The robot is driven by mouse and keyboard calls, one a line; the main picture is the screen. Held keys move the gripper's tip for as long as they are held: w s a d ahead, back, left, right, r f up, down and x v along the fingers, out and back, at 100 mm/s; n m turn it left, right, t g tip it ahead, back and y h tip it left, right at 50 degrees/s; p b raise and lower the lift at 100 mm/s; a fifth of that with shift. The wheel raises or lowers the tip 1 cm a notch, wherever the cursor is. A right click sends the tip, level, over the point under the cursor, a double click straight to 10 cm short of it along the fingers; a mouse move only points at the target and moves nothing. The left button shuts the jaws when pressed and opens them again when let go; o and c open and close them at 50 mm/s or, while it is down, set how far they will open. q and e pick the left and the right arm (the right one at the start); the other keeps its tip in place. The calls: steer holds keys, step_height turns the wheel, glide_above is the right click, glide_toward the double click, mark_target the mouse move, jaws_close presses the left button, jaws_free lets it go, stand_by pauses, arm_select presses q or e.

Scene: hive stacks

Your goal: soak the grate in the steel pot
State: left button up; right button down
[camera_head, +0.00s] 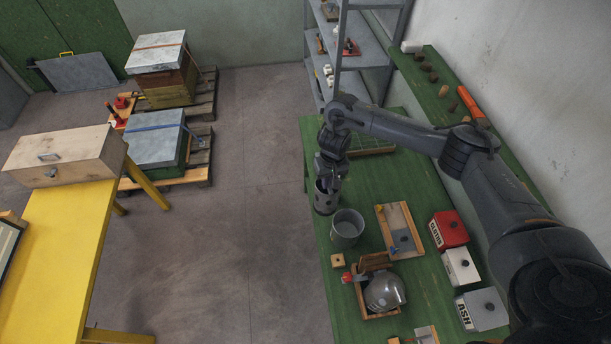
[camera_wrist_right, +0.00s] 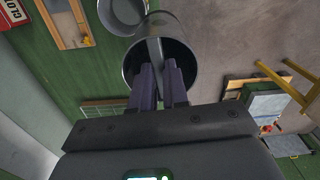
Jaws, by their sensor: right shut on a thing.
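The steel pot (camera_head: 347,238) stands on the green bench, and part of it shows at the top of the wrist view (camera_wrist_right: 118,18). My right gripper (camera_head: 327,184) is just behind and left of the pot. Its fingers (camera_wrist_right: 160,75) reach into the mouth of an open grey metal can (camera_head: 326,203), dark inside, also in the wrist view (camera_wrist_right: 181,28). They are shut on a narrow grey strip (camera_wrist_right: 155,50) inside the can. I cannot tell whether this strip belongs to the grate, whose body is not clearly visible, or whether the can rests on the bench. My left gripper is out of view.
A tray (camera_head: 384,216) lies right of the pot. Nearer are a small wooden block (camera_head: 338,260) and a rounded metal smoker (camera_head: 384,291) in a wooden holder. Red (camera_head: 448,230), white (camera_head: 460,266) and grey (camera_head: 482,310) boxes stand right. A shelf (camera_head: 343,50) rises behind the bench.

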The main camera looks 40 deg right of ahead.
steer(key=s+d+f+m, duration=0.1)
steer(key=s+d+f, duration=0.35)
steer(key=s, duration=0.25)
step_height(320, 180, down, 19)
steer(key=s+b, duration=0.1)
steer(key=b, duration=0.5)
steer(key=shift+s+d+r, duration=0.15)
steer(key=shift+d, duration=0.2)
stand_by(1.0)
stand_by(0.4)
steer(key=c, duration=1.1)
jaws_free()
steer(key=shift+c, duration=1.1)
